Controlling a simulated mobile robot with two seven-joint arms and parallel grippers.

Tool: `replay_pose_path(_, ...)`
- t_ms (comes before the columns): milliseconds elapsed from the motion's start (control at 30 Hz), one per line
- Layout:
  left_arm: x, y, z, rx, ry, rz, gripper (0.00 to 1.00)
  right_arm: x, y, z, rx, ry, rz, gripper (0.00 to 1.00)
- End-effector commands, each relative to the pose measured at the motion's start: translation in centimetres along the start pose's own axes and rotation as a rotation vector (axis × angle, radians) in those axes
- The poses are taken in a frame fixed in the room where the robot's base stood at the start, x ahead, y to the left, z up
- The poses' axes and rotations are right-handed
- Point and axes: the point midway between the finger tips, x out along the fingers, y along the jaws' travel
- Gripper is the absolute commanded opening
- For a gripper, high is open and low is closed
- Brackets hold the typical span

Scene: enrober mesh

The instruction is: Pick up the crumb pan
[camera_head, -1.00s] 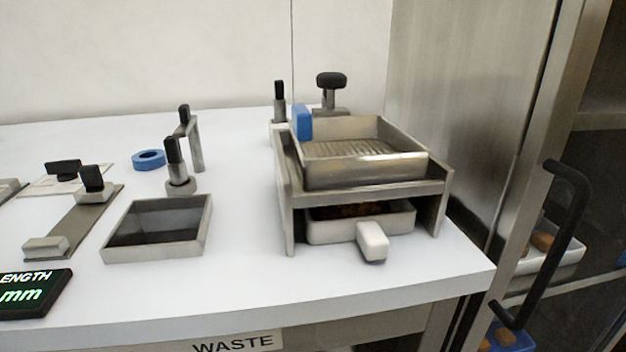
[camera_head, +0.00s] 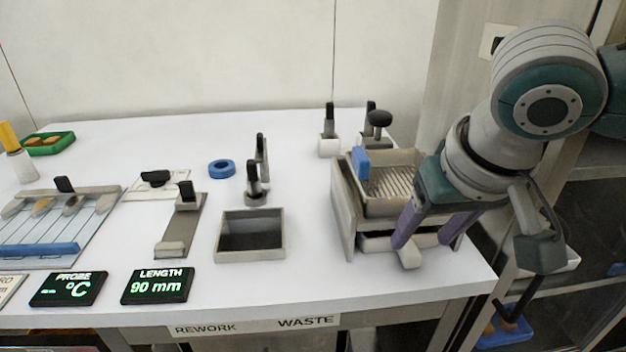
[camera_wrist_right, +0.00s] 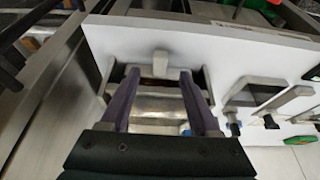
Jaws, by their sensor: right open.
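The crumb pan (camera_head: 376,244) is a shallow metal tray in the lower level of a metal stand (camera_head: 343,222), with a pale block handle (camera_head: 409,257) sticking out at the front. The pale handle also shows in the right wrist view (camera_wrist_right: 160,63). My right gripper (camera_head: 424,243) is open, with purple fingers in front of the stand, one on each side of the handle. In the right wrist view the open fingers (camera_wrist_right: 155,76) point toward the handle, which is just beyond their tips. Contact cannot be told. My left gripper is not in view.
A ribbed metal tray (camera_head: 393,185) with a blue block (camera_head: 360,162) sits on top of the stand. An open grey bin (camera_head: 250,250) stands to its left, beside upright black-topped tools. A cabinet with shelves is at the right.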

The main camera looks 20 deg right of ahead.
Motion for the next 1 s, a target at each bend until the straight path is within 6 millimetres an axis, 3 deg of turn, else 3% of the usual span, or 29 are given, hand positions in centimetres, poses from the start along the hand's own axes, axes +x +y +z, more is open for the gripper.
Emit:
replay_pose_path(300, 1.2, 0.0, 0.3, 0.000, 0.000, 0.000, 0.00, 4.6, 0.1, 0.0, -0.002, -0.001, 0.000, 0.62)
replay_pose_path(600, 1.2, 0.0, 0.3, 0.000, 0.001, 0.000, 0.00, 5.1, 0.1, -0.1, -0.004, 0.001, -0.001, 0.62)
replay_pose_path(1000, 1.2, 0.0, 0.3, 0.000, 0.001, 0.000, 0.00, 5.1, 0.1, -0.1, -0.004, 0.001, -0.001, 0.19)
